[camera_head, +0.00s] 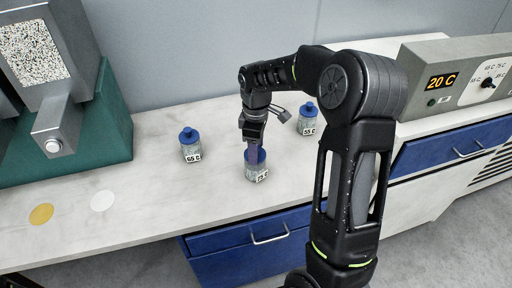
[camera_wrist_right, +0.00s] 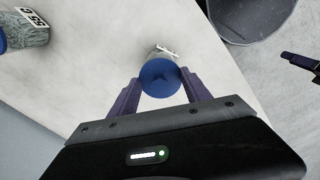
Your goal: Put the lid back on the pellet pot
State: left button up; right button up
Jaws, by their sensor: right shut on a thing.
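The pellet pot (camera_head: 259,174), a clear pot with a 75 C label, stands on the pale worktop in the head view. Its blue lid (camera_head: 261,155) is at the pot's mouth, partly hidden by a finger. My right gripper (camera_head: 254,154) points down from above, shut on the lid. In the right wrist view the round blue lid (camera_wrist_right: 160,78) is between the two purple fingertips and covers most of the pot. I cannot tell whether the lid is fully seated. A dark part with a purple tip (camera_wrist_right: 299,61), probably my left gripper, shows at the right edge there.
A lidded 65 C pot (camera_head: 190,147) stands to the left and a lidded 55 C pot (camera_head: 307,120) behind to the right. A grey machine on a green base (camera_head: 105,125) is at far left. Yellow (camera_head: 41,214) and white (camera_head: 103,200) discs lie front left. A 20 C control box (camera_head: 450,80) is at right.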

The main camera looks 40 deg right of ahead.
dwell(0.8)
jog(key=o, duration=1.4)
jog(key=shift+o, duration=0.2)
jog(key=o, duration=0.4)
jog(key=shift+c, duration=0.2)
jog(key=shift+r+p, duration=2.55)
jog(key=shift+r, duration=0.95)
jog(key=shift+c, duration=0.6)
